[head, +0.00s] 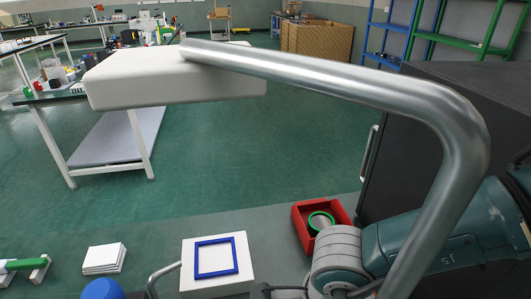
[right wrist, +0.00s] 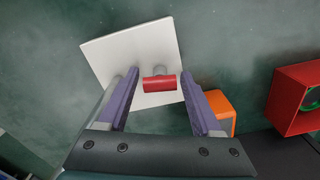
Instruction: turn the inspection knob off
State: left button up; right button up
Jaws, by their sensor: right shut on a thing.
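The inspection knob is a red bar (right wrist: 159,84) on a short grey stem in front of a white square plate (right wrist: 105,56) in the right wrist view. The bar lies level across that picture, and the plate looks turned relative to it. My right gripper (right wrist: 160,88) has its two purple fingers on either side of the red bar and is shut on it. The exact contact at the fingertips is hard to see. In the head view my right arm (head: 440,245) reaches in from the right; I cannot make out the knob there. My left gripper is out of view.
A red bin (head: 342,212) with a green-rimmed round thing stands near my right arm. A white box with a blue frame (head: 235,262), a white stack (head: 104,258) and a blue ball (head: 101,289) are at the front. An orange block (right wrist: 220,110) is beside the right finger.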

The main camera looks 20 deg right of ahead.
jog(key=shift+n, duration=0.8)
jog(key=o, duration=1.3)
jog(key=shift+o, duration=0.2)
